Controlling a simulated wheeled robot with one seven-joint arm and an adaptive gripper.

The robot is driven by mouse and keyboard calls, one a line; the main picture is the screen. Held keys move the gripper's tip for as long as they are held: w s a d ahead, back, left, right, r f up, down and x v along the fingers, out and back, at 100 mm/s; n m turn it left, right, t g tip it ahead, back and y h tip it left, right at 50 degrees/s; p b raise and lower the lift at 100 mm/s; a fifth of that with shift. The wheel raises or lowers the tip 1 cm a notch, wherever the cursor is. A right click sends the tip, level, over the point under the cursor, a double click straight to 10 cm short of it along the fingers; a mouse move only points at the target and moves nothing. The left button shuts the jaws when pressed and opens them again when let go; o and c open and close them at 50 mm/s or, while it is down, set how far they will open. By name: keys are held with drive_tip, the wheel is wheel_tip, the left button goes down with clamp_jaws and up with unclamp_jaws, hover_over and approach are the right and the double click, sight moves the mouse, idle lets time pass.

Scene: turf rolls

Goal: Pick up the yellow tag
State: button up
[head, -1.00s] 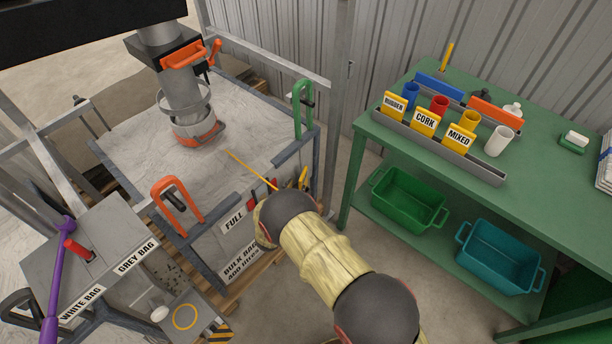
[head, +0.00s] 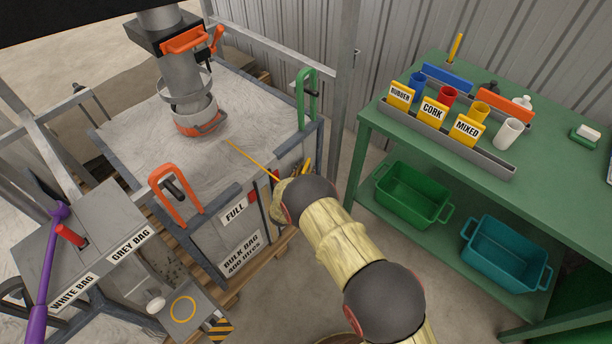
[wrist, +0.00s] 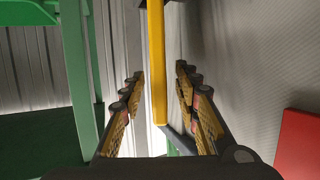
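My gripper (head: 291,172) is at the front right corner of the bulk bag, largely hidden behind my wrist in the head view. In the wrist view my gripper (wrist: 160,100) has its yellow-padded fingers apart. A narrow yellow bar (wrist: 156,60) stands upright between them, with gaps showing on both sides. A thin yellow stick (head: 253,160) slants over the bag toward my gripper in the head view; I cannot tell if it is the same thing. Yellow tags marked RUBBER (head: 400,95), CORK (head: 433,110) and MIXED (head: 467,130) stand on the green bench, away from my gripper.
The green bench (head: 560,170) stands at the right, with a green bin (head: 412,198) and a teal bin (head: 505,262) below. An orange handle (head: 176,196) and a green handle (head: 307,97) rise from the bag's edge. A red patch (wrist: 299,145) lies right of my fingers.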

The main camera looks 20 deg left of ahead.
drive_tip(key=shift+c, duration=1.2)
clamp_jaws()
